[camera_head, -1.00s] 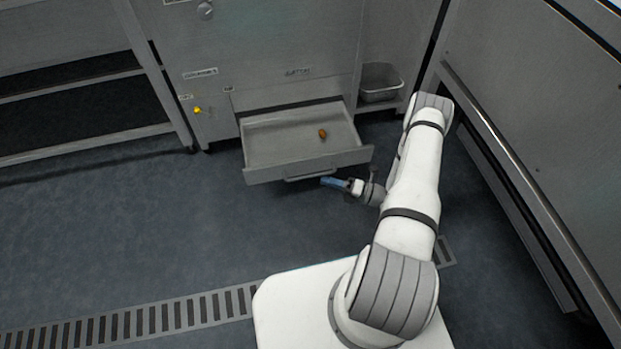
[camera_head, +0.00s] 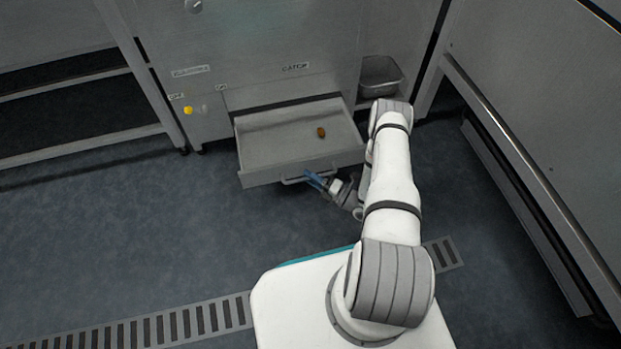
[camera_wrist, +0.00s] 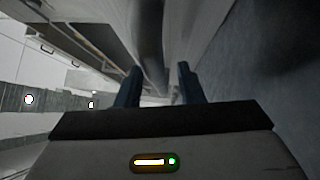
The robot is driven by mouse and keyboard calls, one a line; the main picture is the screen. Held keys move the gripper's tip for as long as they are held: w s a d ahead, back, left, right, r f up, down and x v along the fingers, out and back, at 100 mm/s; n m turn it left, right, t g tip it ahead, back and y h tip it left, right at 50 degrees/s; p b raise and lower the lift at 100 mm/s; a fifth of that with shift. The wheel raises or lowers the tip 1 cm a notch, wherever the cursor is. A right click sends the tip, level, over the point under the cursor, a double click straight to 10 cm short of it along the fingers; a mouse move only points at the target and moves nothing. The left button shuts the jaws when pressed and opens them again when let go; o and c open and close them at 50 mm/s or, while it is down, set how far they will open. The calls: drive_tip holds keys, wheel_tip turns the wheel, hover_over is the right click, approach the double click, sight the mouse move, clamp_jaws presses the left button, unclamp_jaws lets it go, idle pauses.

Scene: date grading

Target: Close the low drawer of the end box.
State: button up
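The low drawer (camera_head: 262,171) of the steel end box (camera_head: 260,48) is pulled out near the floor. One small brown date (camera_head: 321,132) lies inside it, toward the right. Its bar handle (camera_head: 292,181) is on the front face. My gripper (camera_head: 313,179) is at the drawer front, by the right end of the handle; in the head view I cannot tell whether it touches. In the wrist view the two blue fingers (camera_wrist: 160,84) stand apart, with a grey bar-like shape beyond and between them.
A grey metal bin (camera_head: 380,77) stands on a shelf right of the box. A yellow knob (camera_head: 188,110) is on the box's left. A steel bench (camera_head: 520,120) is at the right, an open rack (camera_head: 80,147) at the left. The floor left of my base is clear.

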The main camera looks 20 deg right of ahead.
drive_tip(key=shift+w+a, duration=0.1)
drive_tip(key=shift+w, duration=0.05)
drive_tip(key=shift+c, duration=0.2)
clamp_jaws()
idle(0.3)
